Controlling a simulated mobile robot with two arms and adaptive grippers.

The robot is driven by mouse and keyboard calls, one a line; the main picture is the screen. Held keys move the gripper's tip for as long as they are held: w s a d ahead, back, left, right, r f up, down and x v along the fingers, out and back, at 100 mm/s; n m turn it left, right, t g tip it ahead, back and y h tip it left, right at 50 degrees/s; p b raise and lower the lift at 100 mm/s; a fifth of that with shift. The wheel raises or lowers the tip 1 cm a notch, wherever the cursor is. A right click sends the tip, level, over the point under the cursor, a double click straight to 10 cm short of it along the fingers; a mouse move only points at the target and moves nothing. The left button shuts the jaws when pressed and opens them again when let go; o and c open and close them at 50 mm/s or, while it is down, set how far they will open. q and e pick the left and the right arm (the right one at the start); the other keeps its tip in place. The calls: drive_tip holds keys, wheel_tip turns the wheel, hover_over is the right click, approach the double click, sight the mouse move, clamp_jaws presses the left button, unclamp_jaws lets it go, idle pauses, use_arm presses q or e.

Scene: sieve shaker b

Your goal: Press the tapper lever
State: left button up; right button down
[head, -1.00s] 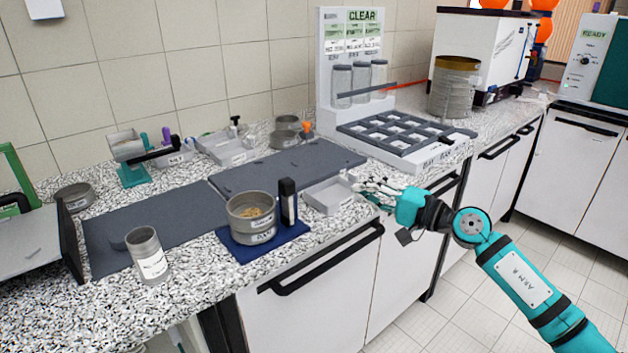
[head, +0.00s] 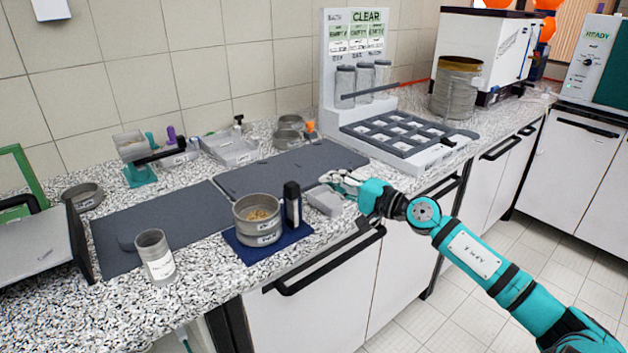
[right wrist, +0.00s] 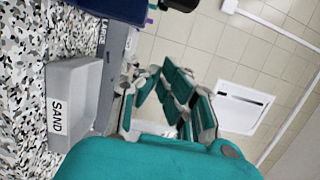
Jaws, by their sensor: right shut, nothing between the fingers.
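A steel sieve (head: 257,222) with tan grains inside stands on a dark blue base (head: 262,248) near the counter front. A black upright post (head: 292,203) stands on the same base, right of the sieve; it is probably the tapper lever, though no label confirms this. My right gripper (head: 335,181) is shut and empty, right of the post and apart from it, over the small grey tray (head: 326,201). In the right wrist view, the fingers (right wrist: 172,88) are beside the tray marked SAND (right wrist: 80,100). The post's dark end (right wrist: 180,4) shows at the top edge. My left gripper is not in view.
Dark mats (head: 160,225) cover much of the counter. A steel cup (head: 155,257) stands at the front left. A teal stand (head: 139,175) with a black arm is at the back left. A white rack (head: 408,140) with jars stands behind the right gripper.

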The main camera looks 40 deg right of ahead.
sight(293, 205)
drive_tip(key=a+p, duration=0.2)
drive_tip(key=w+a+p, duration=0.1)
drive_tip(key=a, duration=0.1)
drive_tip(key=shift+a+p, duration=0.25)
drive_tip(key=shift+p, duration=0.15)
